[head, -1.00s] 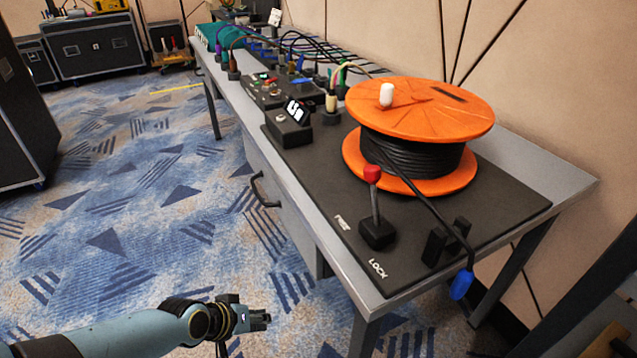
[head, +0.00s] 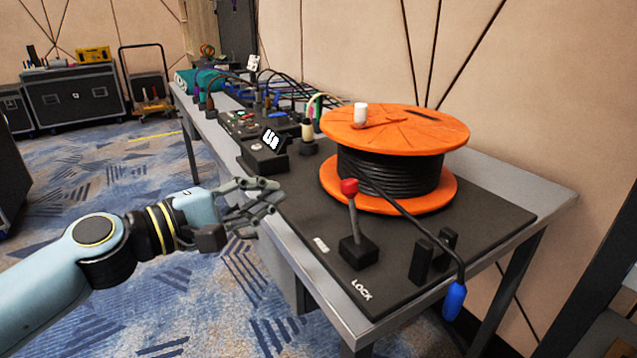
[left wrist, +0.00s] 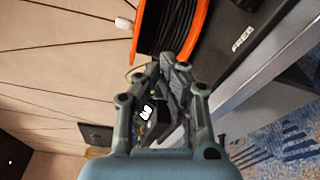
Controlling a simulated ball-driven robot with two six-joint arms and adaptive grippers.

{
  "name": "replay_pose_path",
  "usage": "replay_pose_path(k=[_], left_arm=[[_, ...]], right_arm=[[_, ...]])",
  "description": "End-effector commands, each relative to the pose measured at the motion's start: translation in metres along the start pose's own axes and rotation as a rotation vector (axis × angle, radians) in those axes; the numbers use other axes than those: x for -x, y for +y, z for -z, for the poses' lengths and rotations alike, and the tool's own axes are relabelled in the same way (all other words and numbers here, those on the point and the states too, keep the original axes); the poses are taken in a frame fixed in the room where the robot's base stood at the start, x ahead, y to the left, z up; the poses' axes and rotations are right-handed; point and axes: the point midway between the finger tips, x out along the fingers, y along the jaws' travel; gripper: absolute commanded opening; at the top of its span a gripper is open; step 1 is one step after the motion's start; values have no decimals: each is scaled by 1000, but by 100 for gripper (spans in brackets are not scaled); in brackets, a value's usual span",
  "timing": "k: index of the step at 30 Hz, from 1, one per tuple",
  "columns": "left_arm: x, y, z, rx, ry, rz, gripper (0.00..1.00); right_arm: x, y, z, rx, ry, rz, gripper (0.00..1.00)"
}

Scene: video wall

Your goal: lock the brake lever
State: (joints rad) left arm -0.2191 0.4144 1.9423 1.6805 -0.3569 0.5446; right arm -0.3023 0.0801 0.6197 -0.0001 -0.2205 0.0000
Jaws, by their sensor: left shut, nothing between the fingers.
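The brake lever (head: 355,218) has a red knob on a grey shaft and rises from a black base on the dark panel. It leans a little to the left, toward the FREE label (head: 321,244) and away from the LOCK label (head: 361,290). My left gripper (head: 273,192) is shut and empty, over the bench's front edge, left of the lever and apart from it. In the left wrist view my left gripper (left wrist: 161,64) points along the bench. My right gripper is not in view.
An orange cable reel (head: 395,130) stands behind the lever. Its black cable runs past the lever to a blue connector (head: 454,300) at the bench's right edge. A black block pair (head: 433,255) stands right of the lever. A small display box (head: 263,150) lies beyond my left gripper.

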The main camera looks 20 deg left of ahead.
Motion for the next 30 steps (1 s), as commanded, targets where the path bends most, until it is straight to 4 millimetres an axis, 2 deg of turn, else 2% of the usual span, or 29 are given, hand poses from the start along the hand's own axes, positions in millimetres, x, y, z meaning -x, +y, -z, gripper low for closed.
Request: replay_pose_path(k=[4, 7, 18, 24, 30], left_arm=[[-8, 1, 0, 1, 2, -3, 0], [-23, 2, 0, 1, 2, -5, 0], [-101, 1, 0, 2, 1, -3, 0], [-91, 1, -27, 0, 0, 0, 0], [-87, 0, -37, -2, 1, 1, 0]], right_arm=[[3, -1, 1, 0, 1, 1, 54], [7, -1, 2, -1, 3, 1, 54], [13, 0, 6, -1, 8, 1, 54], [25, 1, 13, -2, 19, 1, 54], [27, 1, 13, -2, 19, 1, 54]])
